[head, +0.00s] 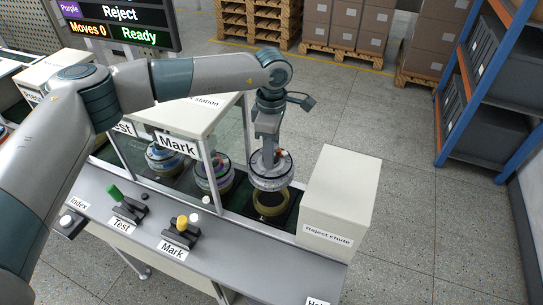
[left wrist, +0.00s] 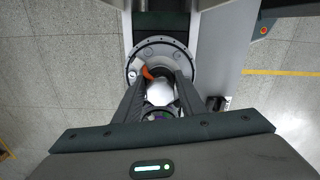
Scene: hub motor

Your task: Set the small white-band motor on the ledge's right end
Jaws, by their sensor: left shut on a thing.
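My left gripper (head: 268,154) points down and is shut on the motor (head: 270,178), a round grey-white one with a pale band. The motor is upright, just above a yellowish ring (head: 270,203) on the dark conveyor; whether they touch is unclear. In the left wrist view, the fingers (left wrist: 161,100) reach onto the motor's round grey face (left wrist: 178,52), with an orange part and a white centre. The grey ledge (head: 235,243) runs along the front; its right end is cut off at the bottom of the head view. My right gripper is not in view.
The white Reject chute box (head: 337,195) stands just right of the motor. Other motors (head: 213,173) sit left, behind the clear panel of the Mark station (head: 180,120). Test (head: 127,205) and Mark (head: 182,232) levers stand up from the ledge. A sign (head: 120,15) reads Reject, Ready.

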